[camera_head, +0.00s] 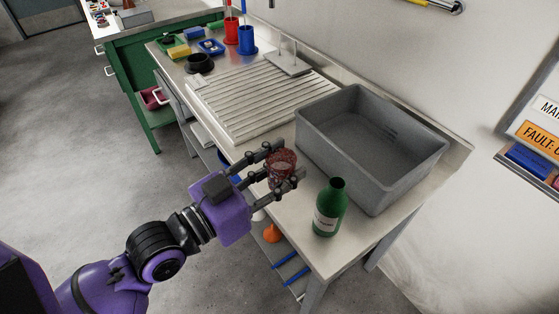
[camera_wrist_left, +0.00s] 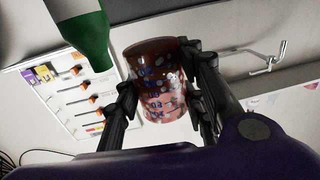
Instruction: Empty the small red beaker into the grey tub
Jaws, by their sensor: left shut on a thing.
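The small red beaker (camera_head: 281,161) is see-through red and sits between the fingers of my left gripper (camera_head: 280,168), which is shut on it. In the left wrist view the beaker (camera_wrist_left: 157,82) shows printed marks and small pieces inside, held between both fingers of the gripper (camera_wrist_left: 158,98). The grey tub (camera_head: 330,150) stands on the metal bench to the right of the beaker. It is open at the top and its visible floor looks empty. The beaker is apart from the tub, near the bench's front edge. My right gripper is in neither view.
A green bottle (camera_head: 329,207) stands at the bench's front corner, close to the gripper and tub; it also shows in the wrist view (camera_wrist_left: 84,30). A ribbed draining board (camera_head: 250,103) lies left of the tub. Red (camera_head: 231,31) and blue (camera_head: 247,41) cups stand farther back.

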